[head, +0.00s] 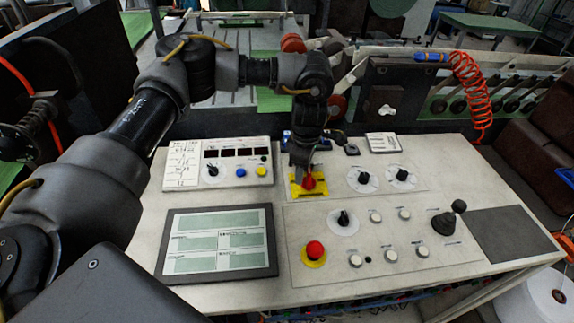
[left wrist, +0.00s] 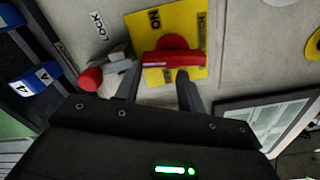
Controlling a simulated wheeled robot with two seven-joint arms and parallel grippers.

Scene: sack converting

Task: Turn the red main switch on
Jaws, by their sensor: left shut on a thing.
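The red main switch (head: 308,181) sits on a yellow plate (head: 294,190) at the upper middle of the control desk. In the left wrist view its red handle (left wrist: 172,58) lies across the yellow plate (left wrist: 190,20), which bears black lettering, part of it reading "NO" as seen here. My left gripper (head: 304,174) reaches down over the switch from above. In the left wrist view the left gripper (left wrist: 158,80) has its two fingers at the red handle, shut on it. The fingers and wrist hide part of the switch in the head view. My right gripper is not in view.
A red push button (head: 315,250) on a yellow ring sits lower on the desk. Black knobs (head: 363,178) lie to the right, and a joystick (head: 443,222) further right. A screen (head: 220,281) lies at left front. Blue numbered tags (left wrist: 41,78) are beside the switch.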

